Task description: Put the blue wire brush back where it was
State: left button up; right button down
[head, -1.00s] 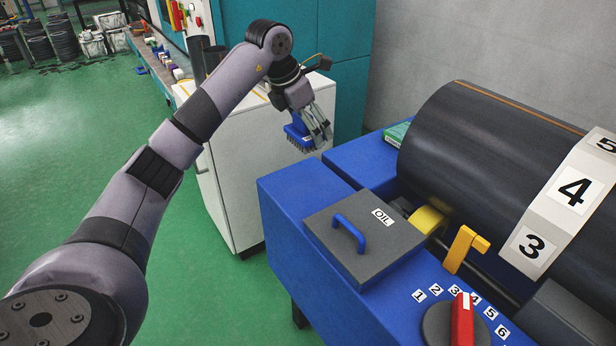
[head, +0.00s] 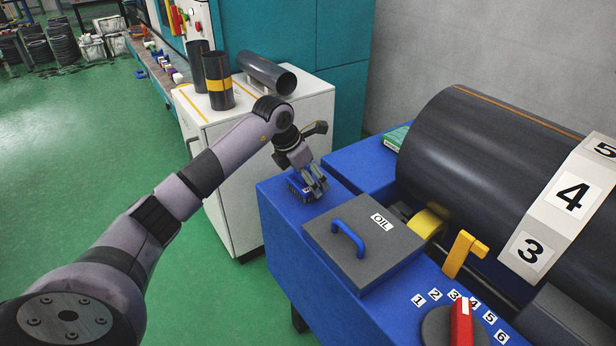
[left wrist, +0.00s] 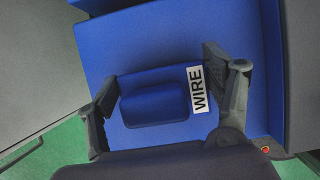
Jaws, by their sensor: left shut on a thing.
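The blue wire brush (head: 297,190) is at the far left corner of the blue machine top (head: 280,207). My left gripper (head: 313,192) is shut on it, pointing down. In the left wrist view the brush (left wrist: 155,108) lies between the two fingers of the left gripper (left wrist: 165,95), with a white WIRE label (left wrist: 198,90) at the right-hand finger. Blue machine surface shows behind it. I cannot tell whether the bristles touch the surface. My right gripper is in neither view.
A grey OIL lid with a blue handle (head: 349,238) lies just nearer than the brush. A large black cylinder (head: 480,150) rests at right behind a yellow roller (head: 427,223). A green box (head: 397,138) lies behind. A white cabinet (head: 228,205) with black cylinders stands beyond the machine.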

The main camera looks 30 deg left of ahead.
pick_arm(q)
jog(key=shift+f, duration=0.1)
jog(key=o, duration=1.1)
jog(key=shift+r, duration=0.3)
jog(key=v, duration=1.1)
jog(key=shift+s+r, duration=0.25)
jog(key=shift+r, duration=0.05)
jog(key=shift+f, duration=0.1)
